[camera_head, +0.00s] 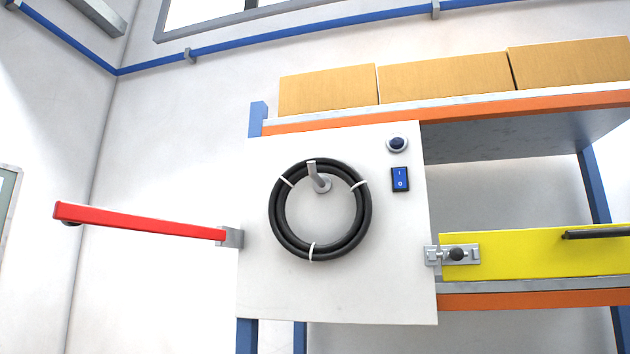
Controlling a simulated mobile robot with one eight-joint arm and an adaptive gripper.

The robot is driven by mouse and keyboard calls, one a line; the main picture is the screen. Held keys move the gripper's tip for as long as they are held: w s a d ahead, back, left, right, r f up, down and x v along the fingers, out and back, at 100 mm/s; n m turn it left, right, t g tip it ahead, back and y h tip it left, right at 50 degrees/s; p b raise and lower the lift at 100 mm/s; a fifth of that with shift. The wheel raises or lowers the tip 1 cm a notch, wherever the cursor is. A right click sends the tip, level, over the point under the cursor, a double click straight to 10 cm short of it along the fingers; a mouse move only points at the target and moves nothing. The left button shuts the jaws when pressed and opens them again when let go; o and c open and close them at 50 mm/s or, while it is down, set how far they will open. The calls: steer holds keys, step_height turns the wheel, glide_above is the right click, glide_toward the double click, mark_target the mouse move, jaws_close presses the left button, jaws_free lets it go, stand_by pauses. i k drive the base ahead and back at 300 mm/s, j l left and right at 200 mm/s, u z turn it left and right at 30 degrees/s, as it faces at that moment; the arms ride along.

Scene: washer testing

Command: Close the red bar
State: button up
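The red bar (140,220) is long and straight and stands out to the left of a white panel (260,290). Its right end meets a grey metal bracket (233,238) at the panel's left edge. Its left end is free, with a small dark part under it. The bar tilts slightly, with its left end higher in the picture. My gripper is not in view.
A coiled black hose (283,230) hangs on a peg on the panel, with a round button (397,144) and a blue switch (400,180) to its right. A yellow bar (520,256) with a latch (455,254) crosses the shelf. Boxes (445,78) stand on top.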

mark_target(71, 214)
steer(key=j+z, duration=0.2)
steer(key=j, duration=0.75)
steer(key=j+z, duration=0.25)
steer(key=j, duration=0.75)
steer(key=k+j+z, duration=0.2)
steer(key=j, duration=0.75)
steer(key=i, duration=0.15)
